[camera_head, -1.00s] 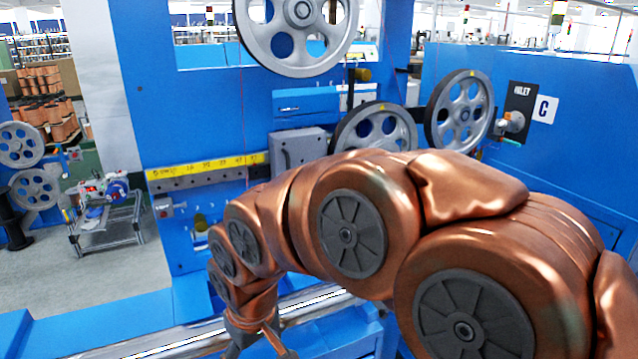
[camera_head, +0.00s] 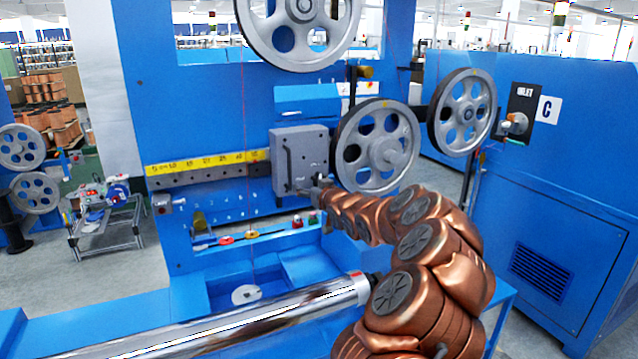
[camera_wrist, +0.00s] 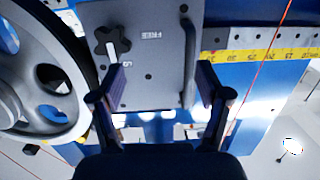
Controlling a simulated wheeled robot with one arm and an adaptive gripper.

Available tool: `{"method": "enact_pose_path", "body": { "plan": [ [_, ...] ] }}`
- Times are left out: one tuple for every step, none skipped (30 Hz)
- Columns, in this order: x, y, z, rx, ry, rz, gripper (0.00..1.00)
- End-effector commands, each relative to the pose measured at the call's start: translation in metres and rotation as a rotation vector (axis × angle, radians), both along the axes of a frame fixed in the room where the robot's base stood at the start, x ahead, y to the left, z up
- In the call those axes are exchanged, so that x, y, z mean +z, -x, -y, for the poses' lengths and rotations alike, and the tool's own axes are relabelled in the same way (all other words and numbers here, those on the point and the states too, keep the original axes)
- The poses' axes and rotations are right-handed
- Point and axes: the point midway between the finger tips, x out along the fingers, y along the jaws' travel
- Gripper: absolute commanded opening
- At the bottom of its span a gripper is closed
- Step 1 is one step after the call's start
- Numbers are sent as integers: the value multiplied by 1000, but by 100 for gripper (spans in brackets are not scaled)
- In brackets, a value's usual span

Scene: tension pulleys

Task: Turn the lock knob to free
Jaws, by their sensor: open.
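The lock knob (camera_wrist: 108,42) is a dark star-shaped knob with a pale bar, on the grey carriage plate (camera_wrist: 155,50) in the wrist view. The carriage also shows in the head view as a grey box (camera_head: 288,150) on the scale rail. My gripper (camera_wrist: 161,66) is open and empty, its fingers spread in front of the plate. The left finger in that picture appears just below the knob; I cannot tell whether it touches. In the head view my gripper (camera_head: 318,187) is at the box's lower right corner, and the knob cannot be made out clearly there.
A large spoked pulley (camera_head: 378,148) stands right beside the carriage. A yellow scale (camera_head: 205,163) runs left from it. A vertical handle (camera_wrist: 188,60) sticks out of the plate. A thin red wire (camera_head: 245,110) hangs left of the carriage. A polished roller (camera_head: 220,330) lies below.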

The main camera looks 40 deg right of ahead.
Motion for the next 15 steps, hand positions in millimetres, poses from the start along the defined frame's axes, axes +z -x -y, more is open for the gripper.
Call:
{"method": "enact_pose_path", "body": {
  "plan": [
    [-8,7,20,-18,10,25,76],
    [-8,10,28,-23,20,43,76],
    [-9,14,36,-28,29,59,76],
    [-10,16,41,-31,35,68,76],
    [-11,18,46,-34,39,77,76],
    [-12,21,50,-36,44,87,76],
    [-12,22,53,-37,47,93,76],
    [-13,23,54,-38,49,96,76],
    [-13,23,56,-39,51,99,76],
    [-13,22,57,-40,52,99,76],
    [-13,21,58,-40,53,100,76],
    [-12,19,59,-40,53,100,76],
    [-12,16,59,-40,55,100,76],
    [-11,14,60,-40,56,99,76],
    [-10,11,61,-40,56,99,76]
  ]
}}
